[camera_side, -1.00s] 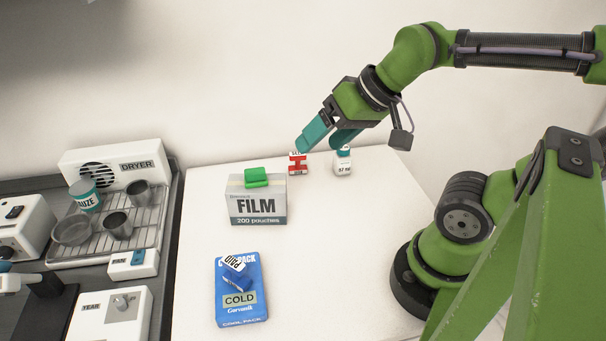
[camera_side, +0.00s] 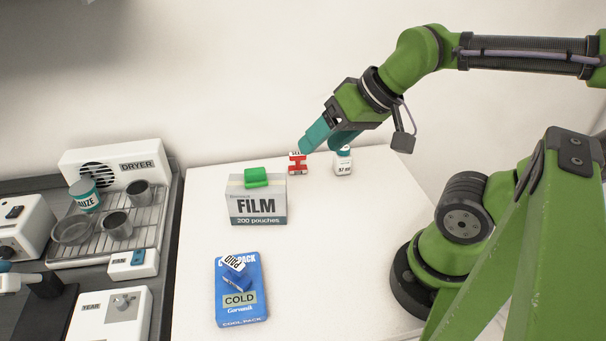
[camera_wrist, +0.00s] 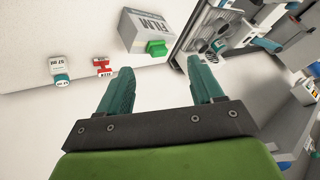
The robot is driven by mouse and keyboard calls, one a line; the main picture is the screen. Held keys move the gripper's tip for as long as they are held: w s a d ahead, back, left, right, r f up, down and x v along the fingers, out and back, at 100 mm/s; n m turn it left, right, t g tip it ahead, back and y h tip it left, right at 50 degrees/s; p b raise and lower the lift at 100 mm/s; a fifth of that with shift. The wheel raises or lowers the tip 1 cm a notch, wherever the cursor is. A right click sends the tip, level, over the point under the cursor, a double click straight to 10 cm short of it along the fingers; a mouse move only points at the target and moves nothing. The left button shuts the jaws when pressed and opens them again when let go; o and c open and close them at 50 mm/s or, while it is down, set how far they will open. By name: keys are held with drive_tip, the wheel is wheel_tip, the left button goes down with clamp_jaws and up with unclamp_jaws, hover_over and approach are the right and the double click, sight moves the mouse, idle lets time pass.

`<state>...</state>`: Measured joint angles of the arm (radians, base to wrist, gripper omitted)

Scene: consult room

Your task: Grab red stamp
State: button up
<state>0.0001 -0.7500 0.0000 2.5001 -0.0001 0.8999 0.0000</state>
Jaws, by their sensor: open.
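The red stamp (camera_side: 297,164) stands on the white table near its back edge, between the film box and a small white bottle. It also shows in the wrist view (camera_wrist: 103,66), ahead of and to the left of my fingers. My gripper (camera_side: 325,141) has teal fingers and is open and empty.
The film box (camera_side: 258,203) with a green stamp (camera_side: 256,177) on top is left of the red stamp. The white bottle (camera_side: 343,162) is close on its right. A blue cold pack (camera_side: 241,302) bearing a blue stamp (camera_side: 236,279) lies in front. A drying rack (camera_side: 101,232) is far left.

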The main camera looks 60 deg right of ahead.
drive_tip(key=shift+c, duration=1)
drive_tip(key=n+g+h, duration=0.2)
drive_tip(key=n+g, duration=0.5)
drive_tip(key=n, duration=0.5)
hover_over(298, 153)
wheel_tip(298, 153, down, 5)
wheel_tip(298, 153, down, 11)
drive_tip(key=shift+s+f, duration=0.15)
drive_tip(key=shift+f, duration=0.05)
drive_tip(key=shift+w+f, duration=0.2)
drive_tip(key=shift+f, duration=2.5)
